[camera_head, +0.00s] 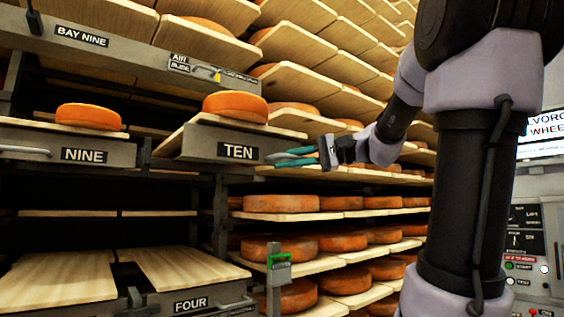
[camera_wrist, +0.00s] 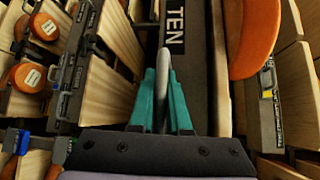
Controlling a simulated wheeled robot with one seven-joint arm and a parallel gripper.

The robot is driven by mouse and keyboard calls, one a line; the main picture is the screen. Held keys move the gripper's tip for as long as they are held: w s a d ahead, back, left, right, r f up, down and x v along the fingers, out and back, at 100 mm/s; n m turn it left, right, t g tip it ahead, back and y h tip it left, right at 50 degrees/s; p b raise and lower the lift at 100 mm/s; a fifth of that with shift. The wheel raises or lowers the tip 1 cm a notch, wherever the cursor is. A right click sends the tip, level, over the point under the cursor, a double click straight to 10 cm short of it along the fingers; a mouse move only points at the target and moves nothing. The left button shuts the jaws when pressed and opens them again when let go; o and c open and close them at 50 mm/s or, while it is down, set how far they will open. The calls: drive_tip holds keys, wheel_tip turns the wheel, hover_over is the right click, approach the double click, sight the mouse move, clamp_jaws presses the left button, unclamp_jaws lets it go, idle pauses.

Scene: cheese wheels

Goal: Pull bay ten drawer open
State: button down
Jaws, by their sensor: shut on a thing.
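The bay ten drawer (camera_head: 204,143) is a wooden board with a grey front labelled TEN. An orange cheese wheel (camera_head: 236,106) sits on it. The drawer sticks out from the rack, about level with the drawer labelled NINE. My gripper (camera_head: 292,158) is at the right end of its front, with teal fingers closed on the grey bar handle. In the wrist view the handle (camera_wrist: 167,75) runs between the two teal fingers, with the TEN label just beyond. The cheese wheel (camera_wrist: 253,37) shows at the right there. The fingers hide part of the handle.
The drawer labelled NINE (camera_head: 85,155), with its own cheese wheel (camera_head: 88,116), is at the left. The drawer labelled FOUR (camera_head: 190,304) is below. Racks of cheese wheels fill the back. A control panel (camera_head: 527,255) stands at the right.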

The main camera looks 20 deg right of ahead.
drive_tip(key=shift+a+f, duration=0.1)
drive_tip(key=c, duration=0.9)
unclamp_jaws()
drive_tip(key=shift+a, duration=0.1)
drive_tip(key=v, duration=1.1)
drive_tip(key=s+a+f+n+h, duration=0.1)
drive_tip(key=a+f+h, duration=0.2)
drive_tip(key=f, duration=0.4)
drive_tip(key=s+a+f+h, duration=0.1)
drive_tip(key=a+f+h, duration=0.1)
drive_tip(key=f+h, duration=0.3)
drive_tip(key=s+a+f+n+h, duration=0.1)
drive_tip(key=a+f+h, duration=0.2)
drive_tip(key=f, duration=0.7)
drive_tip(key=shift+s+a+f+n+h, duration=0.25)
drive_tip(key=shift+a+f+n+h, duration=0.1)
drive_tip(key=shift+h, duration=0.55)
